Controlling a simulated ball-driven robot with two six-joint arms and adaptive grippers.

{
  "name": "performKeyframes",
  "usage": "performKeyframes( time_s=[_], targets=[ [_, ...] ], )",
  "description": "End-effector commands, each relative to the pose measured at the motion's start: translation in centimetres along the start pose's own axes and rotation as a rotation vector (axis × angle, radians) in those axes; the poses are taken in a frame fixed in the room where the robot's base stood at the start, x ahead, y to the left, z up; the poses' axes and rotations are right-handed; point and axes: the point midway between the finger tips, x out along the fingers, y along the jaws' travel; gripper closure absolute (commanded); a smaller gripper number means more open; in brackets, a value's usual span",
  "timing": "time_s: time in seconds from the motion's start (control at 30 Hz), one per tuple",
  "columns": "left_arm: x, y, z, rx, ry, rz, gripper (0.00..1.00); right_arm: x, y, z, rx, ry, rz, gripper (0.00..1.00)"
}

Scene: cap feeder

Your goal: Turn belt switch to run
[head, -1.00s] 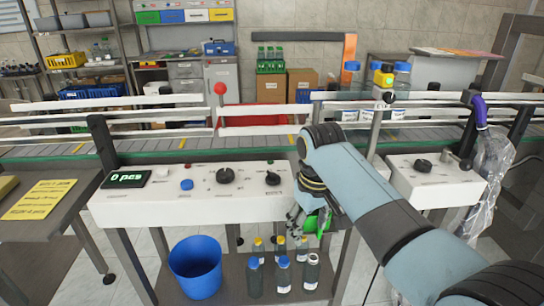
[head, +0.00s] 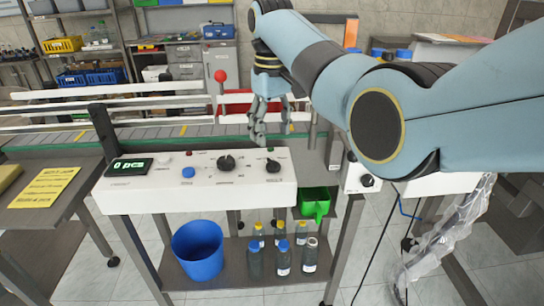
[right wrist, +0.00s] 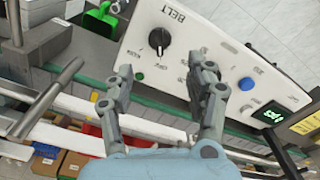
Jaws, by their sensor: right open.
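The white control panel (head: 200,190) stands in front of the conveyor. The belt switch, a black rotary knob (head: 273,166), is near its right end. In the right wrist view this knob (right wrist: 160,40) sits beside the printed word BELT, with small position labels around it. I cannot tell surely which label its pointer faces. My right gripper (head: 272,138) is open and empty, fingers pointing down just behind the knob, above the panel's back edge. In the right wrist view the open fingers (right wrist: 168,80) frame the panel edge, apart from the knob. My left gripper is out of view.
A second black knob (head: 226,163), a blue button (head: 188,172) and a counter display (head: 130,167) share the panel. A red-ball lever (head: 220,76) rises behind it. A blue bucket (head: 198,250), several bottles (head: 283,258) and a green scoop (head: 314,202) are below.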

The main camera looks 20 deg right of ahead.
Motion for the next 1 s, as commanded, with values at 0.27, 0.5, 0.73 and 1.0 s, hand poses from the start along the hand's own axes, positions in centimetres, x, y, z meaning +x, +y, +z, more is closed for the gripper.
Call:
performKeyframes(
  time_s=[0.27,0.5,0.73,1.0],
  targets=[
    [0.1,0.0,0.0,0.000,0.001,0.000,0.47,5.5,0.0,0.1,0.001,-0.003,0.000,0.45],
    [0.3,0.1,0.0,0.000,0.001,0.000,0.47,7.6,0.1,0.0,0.001,0.001,0.000,0.45],
    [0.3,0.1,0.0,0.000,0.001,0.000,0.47,7.7,0.0,0.0,0.001,0.001,0.000,0.45],
    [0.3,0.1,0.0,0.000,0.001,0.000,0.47,7.7,0.0,0.0,0.001,0.001,0.000,0.75]
  ],
)
